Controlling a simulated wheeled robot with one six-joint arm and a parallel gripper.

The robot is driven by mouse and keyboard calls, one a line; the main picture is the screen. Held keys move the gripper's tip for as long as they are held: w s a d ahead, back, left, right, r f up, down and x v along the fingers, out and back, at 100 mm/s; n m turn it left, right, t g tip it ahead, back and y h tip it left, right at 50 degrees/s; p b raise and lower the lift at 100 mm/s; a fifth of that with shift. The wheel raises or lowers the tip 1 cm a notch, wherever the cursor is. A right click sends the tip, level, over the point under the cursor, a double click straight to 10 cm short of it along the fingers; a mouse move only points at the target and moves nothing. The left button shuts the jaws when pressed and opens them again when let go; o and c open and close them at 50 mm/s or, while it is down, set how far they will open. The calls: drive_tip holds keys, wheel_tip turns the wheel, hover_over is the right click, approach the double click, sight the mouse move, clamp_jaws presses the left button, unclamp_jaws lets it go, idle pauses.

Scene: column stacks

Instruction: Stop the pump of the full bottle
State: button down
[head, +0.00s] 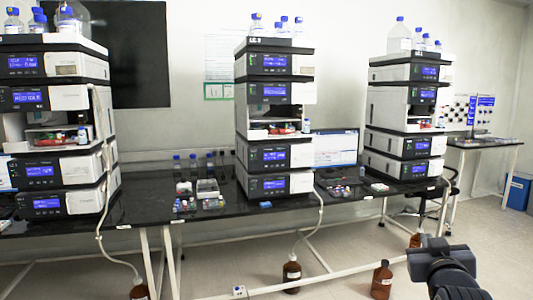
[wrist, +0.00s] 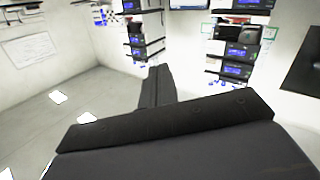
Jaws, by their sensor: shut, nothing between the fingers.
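Three column stacks of modules with blue displays stand on the bench in the head view: left stack (head: 60,130), middle stack (head: 270,125) and right stack (head: 405,120). Brown waste bottles stand on the floor: one below the left stack (head: 139,292), one below the middle stack (head: 291,276), one further right (head: 381,281) and one partly behind my arm (head: 415,241). White tubes run down to the left and middle bottles. Their fill levels are too small to tell. My gripper (head: 436,252) is shut and empty, away from the stacks; it also shows in the wrist view (wrist: 157,85).
The black bench (head: 150,197) carries vials and small trays between the left and middle stacks. Clear bottles with blue caps stand on top of the stacks. A side table (head: 490,143) and a blue bin (head: 515,193) are at the right. Open floor lies before the bench.

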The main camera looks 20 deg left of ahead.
drive_tip(key=s+r+t+p, duration=0.2)
drive_tip(key=r+t+p, duration=0.1)
drive_tip(key=r, duration=1)
drive_tip(key=s+r+n+t+p, duration=0.1)
drive_tip(key=s+r+t+p, duration=0.2)
drive_tip(key=r, duration=1.1)
drive_tip(key=s+d+r+t+p, duration=0.1)
drive_tip(key=s+r+t+p, duration=0.2)
drive_tip(key=r, duration=1.1)
drive_tip(key=p, duration=0.3)
drive_tip(key=shift+r, duration=0.15)
